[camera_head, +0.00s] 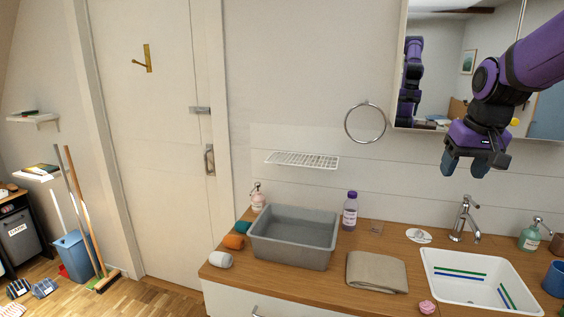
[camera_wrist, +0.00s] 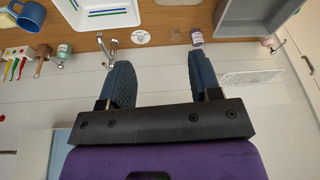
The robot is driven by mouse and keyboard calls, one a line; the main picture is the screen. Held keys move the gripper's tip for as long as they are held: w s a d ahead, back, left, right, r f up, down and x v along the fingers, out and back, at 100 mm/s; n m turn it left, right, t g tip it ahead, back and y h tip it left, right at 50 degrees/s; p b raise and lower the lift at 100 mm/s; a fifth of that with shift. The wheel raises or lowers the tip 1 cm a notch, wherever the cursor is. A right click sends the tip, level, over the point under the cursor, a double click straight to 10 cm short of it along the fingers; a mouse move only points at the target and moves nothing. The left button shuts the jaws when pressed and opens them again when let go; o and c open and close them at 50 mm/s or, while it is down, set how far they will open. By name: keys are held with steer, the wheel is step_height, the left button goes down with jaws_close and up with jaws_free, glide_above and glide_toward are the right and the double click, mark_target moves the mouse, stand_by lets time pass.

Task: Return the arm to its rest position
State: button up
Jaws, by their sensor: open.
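My gripper (camera_head: 467,166) hangs from my purple arm at the upper right, in front of the mirror's lower edge and above the sink counter. Its two dark blue fingers are apart and empty. In the wrist view my gripper (camera_wrist: 162,85) shows both fingers spread, with only the wall and counter beyond them. The wooden counter (camera_head: 318,283) lies well below it. No object touches the fingers.
The mirror (camera_head: 440,60) is close behind my arm. The counter holds a grey basin (camera_head: 292,238), a folded cloth (camera_head: 376,271), a white sink (camera_head: 470,280) with a tap (camera_head: 463,217), and a purple-capped bottle (camera_head: 350,209).

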steer(key=s+a+t, duration=0.1)
steer(key=s+a, duration=0.2)
steer(key=s, duration=0.8)
steer(key=s+a+n+t, duration=0.1)
steer(key=s+a, duration=0.2)
steer(key=s, duration=0.8)
steer(key=shift+s+a+r, duration=0.25)
steer(key=shift+s+r, duration=0.1)
steer(key=shift+r, duration=0.1)
